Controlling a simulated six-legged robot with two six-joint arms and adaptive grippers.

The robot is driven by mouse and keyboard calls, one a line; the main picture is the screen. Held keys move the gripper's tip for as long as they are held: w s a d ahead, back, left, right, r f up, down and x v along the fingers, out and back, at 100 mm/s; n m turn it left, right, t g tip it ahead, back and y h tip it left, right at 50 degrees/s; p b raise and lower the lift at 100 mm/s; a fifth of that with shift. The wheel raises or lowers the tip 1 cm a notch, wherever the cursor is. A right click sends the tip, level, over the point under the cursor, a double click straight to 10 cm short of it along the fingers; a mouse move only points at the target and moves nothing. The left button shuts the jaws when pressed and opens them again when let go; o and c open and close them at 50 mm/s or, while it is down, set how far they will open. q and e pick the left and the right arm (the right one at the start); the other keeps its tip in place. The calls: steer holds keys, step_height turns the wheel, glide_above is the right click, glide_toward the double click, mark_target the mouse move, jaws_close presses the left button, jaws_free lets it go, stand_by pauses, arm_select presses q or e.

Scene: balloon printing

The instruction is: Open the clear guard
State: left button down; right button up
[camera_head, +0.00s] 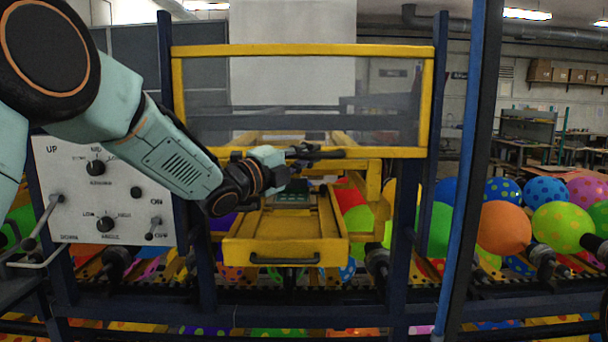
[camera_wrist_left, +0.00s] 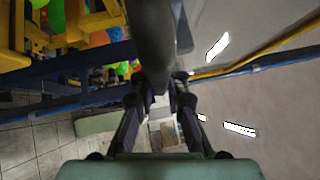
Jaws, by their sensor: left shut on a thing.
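The clear guard (camera_head: 300,118) is a see-through panel in a yellow frame, upright between dark blue posts. Its lower yellow bar is above the yellow drawer, and the space under it is uncovered. My left gripper (camera_head: 318,153) is at this lower bar, near its middle, shut on a dark handle. In the left wrist view the two fingers close around a thick dark bar (camera_wrist_left: 154,42), which hides part of the view between them. My right gripper is not in view.
A yellow drawer (camera_head: 285,245) with a dark handle sits below the guard. A white control panel (camera_head: 70,215) with knobs and levers is at the left. A blue post (camera_head: 466,170) stands right of the guard. Dotted balloons (camera_head: 556,226) line the machine at right.

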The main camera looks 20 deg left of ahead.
mark_target(326, 119)
arm_select(q)
step_height(326, 119, up, 6)
steer(key=shift+d+f+p, duration=0.15)
steer(key=shift+f+p, duration=0.1)
steer(key=shift+p, duration=0.5)
steer(key=shift+r, duration=0.6)
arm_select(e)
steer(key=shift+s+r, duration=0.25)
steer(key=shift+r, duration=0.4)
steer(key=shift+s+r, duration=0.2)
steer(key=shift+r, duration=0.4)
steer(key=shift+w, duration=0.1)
arm_select(q)
steer(key=c, duration=1.7)
jaws_free()
steer(key=o, duration=0.4)
steer(key=shift+d+f, duration=0.1)
steer(key=shift+d, duration=0.1)
steer(key=shift+c, duration=0.2)
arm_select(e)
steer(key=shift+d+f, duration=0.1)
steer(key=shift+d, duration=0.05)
arm_select(q)
steer(key=shift+a, duration=0.15)
